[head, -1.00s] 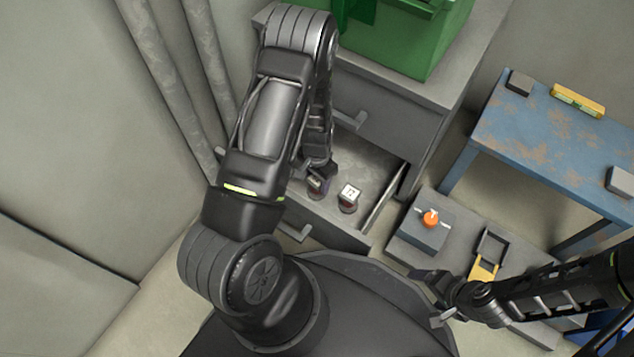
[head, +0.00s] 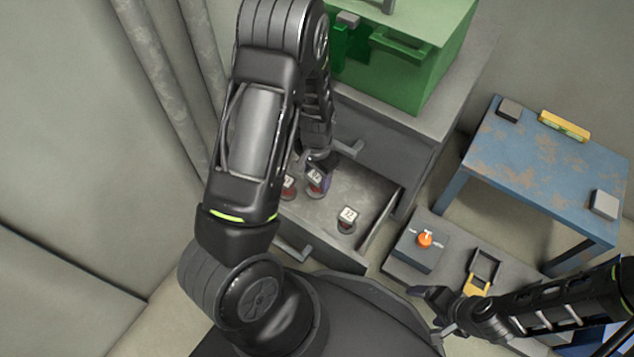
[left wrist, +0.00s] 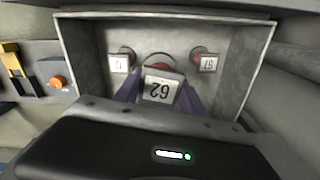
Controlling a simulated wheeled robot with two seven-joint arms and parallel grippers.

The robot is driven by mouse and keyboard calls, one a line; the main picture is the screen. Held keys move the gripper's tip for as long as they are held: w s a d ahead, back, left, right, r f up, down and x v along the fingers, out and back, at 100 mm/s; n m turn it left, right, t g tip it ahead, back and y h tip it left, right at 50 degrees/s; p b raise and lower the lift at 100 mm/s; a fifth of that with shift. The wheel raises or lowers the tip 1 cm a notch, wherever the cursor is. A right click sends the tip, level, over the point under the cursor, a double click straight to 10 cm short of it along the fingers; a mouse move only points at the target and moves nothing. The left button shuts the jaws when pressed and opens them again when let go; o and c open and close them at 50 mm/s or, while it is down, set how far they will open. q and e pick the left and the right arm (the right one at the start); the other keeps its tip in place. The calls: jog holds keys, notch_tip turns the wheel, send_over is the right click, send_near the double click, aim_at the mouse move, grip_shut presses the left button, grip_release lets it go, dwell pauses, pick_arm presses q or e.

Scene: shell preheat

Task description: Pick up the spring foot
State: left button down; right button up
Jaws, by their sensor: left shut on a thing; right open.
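Three small dark round parts with red and white numbered tags are in the open grey drawer (head: 372,200); none is named in the picture. My left gripper (head: 317,168) is shut on the middle tagged part (head: 316,184), taken to be the spring foot. In the left wrist view its white tag (left wrist: 159,88) shows between the purple fingers, and it looks raised off the drawer floor. One tagged part (head: 347,219) stands to its right, another (head: 288,186) to its left, partly behind my arm. My right gripper (head: 425,306) is open and empty, away from the drawer.
A green box (head: 430,75) stands on the cabinet above the drawer. Right of the drawer are a grey box with an orange knob (head: 425,240) and a yellow-black fixture (head: 481,274). A worn blue table (head: 545,165) is at the right.

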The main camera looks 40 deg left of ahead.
pick_arm(q)
jog(key=shift+r+p, duration=0.3)
jog(key=shift+r, duration=1.1)
